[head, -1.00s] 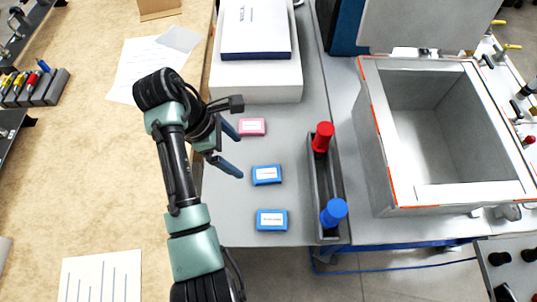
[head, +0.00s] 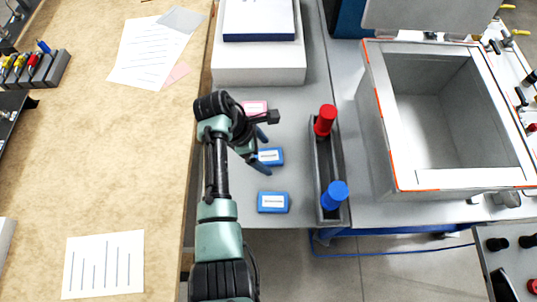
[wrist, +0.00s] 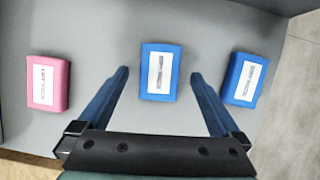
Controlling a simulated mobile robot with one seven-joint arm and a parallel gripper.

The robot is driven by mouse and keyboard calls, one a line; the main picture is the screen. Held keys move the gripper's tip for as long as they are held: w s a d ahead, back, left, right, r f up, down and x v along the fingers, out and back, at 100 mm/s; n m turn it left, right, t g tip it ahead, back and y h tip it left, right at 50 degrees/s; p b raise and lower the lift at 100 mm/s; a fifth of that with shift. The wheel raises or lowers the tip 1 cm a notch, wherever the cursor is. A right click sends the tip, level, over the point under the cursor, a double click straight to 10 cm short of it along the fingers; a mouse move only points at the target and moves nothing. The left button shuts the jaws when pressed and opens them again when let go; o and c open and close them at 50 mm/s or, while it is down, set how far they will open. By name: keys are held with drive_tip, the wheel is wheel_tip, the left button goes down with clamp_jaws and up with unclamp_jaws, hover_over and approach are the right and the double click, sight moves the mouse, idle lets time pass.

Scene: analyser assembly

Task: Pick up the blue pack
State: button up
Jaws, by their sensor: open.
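Two blue packs with white labels lie on the grey surface. The farther blue pack (head: 272,156) is partly hidden behind my gripper (head: 263,152) in the head view. In the wrist view this blue pack (wrist: 160,72) lies between and just beyond the fingertips of my gripper (wrist: 158,74). The nearer blue pack (head: 272,202) also shows at the right in the wrist view (wrist: 243,79). A pink pack (head: 254,107) lies farther back, and at the left in the wrist view (wrist: 48,82). My gripper is open and empty.
A narrow grey tray (head: 319,166) with a red-capped item (head: 325,120) and a blue-capped item (head: 335,195) stands right of the packs. A white box (head: 258,65) stands behind them. A large open grey container (head: 383,130) is at the right.

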drive_tip(key=shift+f, duration=0.25)
drive_tip(key=c, duration=1.5)
